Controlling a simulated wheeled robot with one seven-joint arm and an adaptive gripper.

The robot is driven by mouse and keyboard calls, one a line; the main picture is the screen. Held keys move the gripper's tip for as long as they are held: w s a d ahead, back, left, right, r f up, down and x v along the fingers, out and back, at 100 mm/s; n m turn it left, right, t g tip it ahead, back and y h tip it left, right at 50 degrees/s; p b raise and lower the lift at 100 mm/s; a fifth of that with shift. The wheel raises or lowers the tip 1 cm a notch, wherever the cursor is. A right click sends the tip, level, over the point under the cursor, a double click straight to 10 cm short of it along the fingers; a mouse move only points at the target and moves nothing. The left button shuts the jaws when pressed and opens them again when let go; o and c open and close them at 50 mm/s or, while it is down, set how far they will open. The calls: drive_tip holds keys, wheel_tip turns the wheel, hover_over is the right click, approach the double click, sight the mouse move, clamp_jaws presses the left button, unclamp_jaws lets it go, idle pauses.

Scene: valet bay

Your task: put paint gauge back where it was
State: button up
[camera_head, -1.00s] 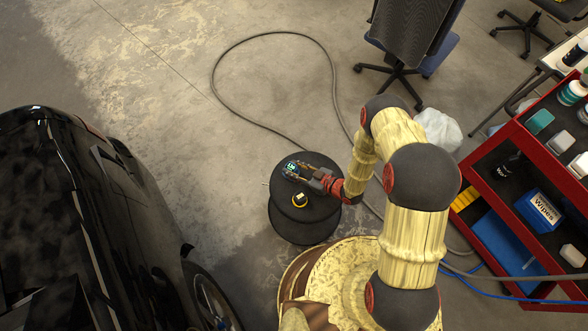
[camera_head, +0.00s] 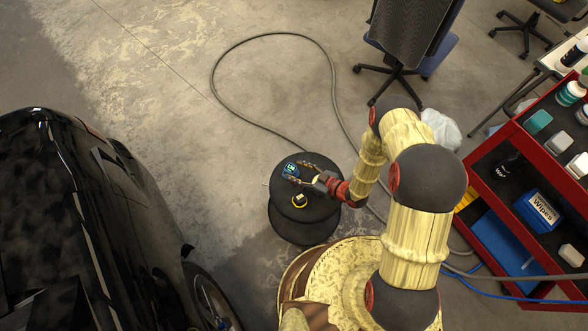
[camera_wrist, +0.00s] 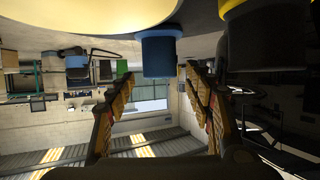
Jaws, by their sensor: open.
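The paint gauge (camera_head: 290,170), a small blue device with a lit display, stands on the round black stool top (camera_head: 280,188), near its far left edge in the head view. My gripper (camera_head: 302,172) is just right of it, fingers spread and pointing at it. In the wrist view, which looks upside down, the blue gauge (camera_wrist: 158,53) shows between and beyond the open fingertips (camera_wrist: 157,80). Nothing seems held. Contact between finger and gauge cannot be made out.
A small yellow-and-black item (camera_head: 299,200) is on the same top, close to my gripper. A black car (camera_head: 90,220) stands at the left, a red tool cart (camera_head: 490,190) at the right. A grey hose (camera_head: 213,80) loops over the floor behind.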

drive_tip(key=p+v, duration=0.2)
drive_tip(key=v, duration=0.8)
drive_tip(key=shift+a, duration=0.1)
